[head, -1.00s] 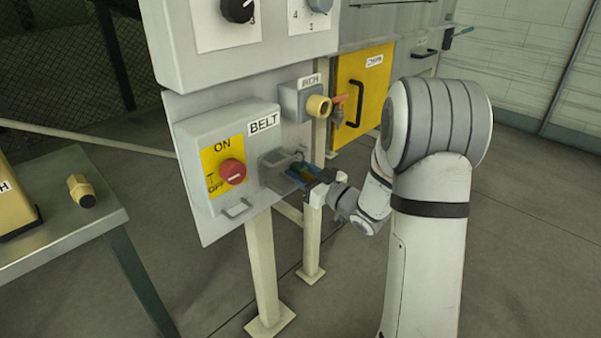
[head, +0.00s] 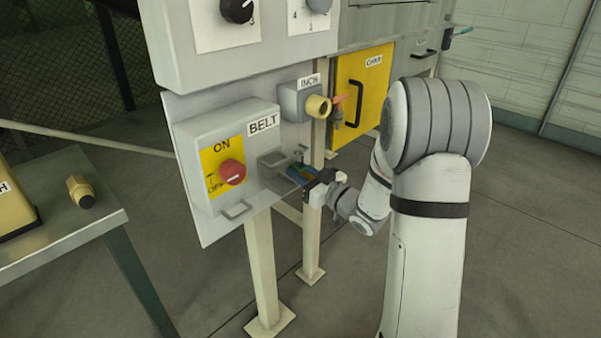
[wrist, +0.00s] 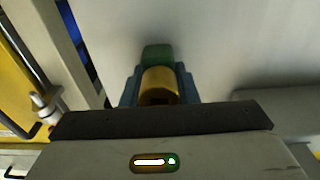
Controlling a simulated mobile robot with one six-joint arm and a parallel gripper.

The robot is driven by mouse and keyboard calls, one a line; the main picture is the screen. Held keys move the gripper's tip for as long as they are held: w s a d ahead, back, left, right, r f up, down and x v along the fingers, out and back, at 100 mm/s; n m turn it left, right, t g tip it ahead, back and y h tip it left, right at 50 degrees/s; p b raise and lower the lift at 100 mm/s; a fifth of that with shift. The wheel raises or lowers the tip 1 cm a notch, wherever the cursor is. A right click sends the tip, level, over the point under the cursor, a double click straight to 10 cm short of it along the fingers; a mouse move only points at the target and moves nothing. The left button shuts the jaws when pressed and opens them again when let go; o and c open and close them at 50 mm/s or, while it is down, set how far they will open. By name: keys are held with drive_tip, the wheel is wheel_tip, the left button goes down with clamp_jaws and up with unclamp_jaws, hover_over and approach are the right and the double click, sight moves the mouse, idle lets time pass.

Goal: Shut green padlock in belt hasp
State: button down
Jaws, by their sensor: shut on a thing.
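In the head view the padlock is tiny and mostly covered by the fingers.
An "INCH" box (head: 300,100) with a brass-coloured fitting is above my gripper. A yellow door (head: 362,90) with a black handle is behind it. A cream post (head: 262,260) stands below the panel. A table (head: 60,235) is at the left.

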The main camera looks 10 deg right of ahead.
drive_tip(key=shift+r, duration=0.2)
drive_tip(key=shift+r+p, duration=0.8)
drive_tip(key=shift+r, duration=0.35)
drive_tip(key=v, duration=0.7)
drive_tip(key=shift+s+d+b, duration=0.3)
drive_tip(key=shift+b, duration=0.15)
drive_tip(key=shift+f, duration=0.1)
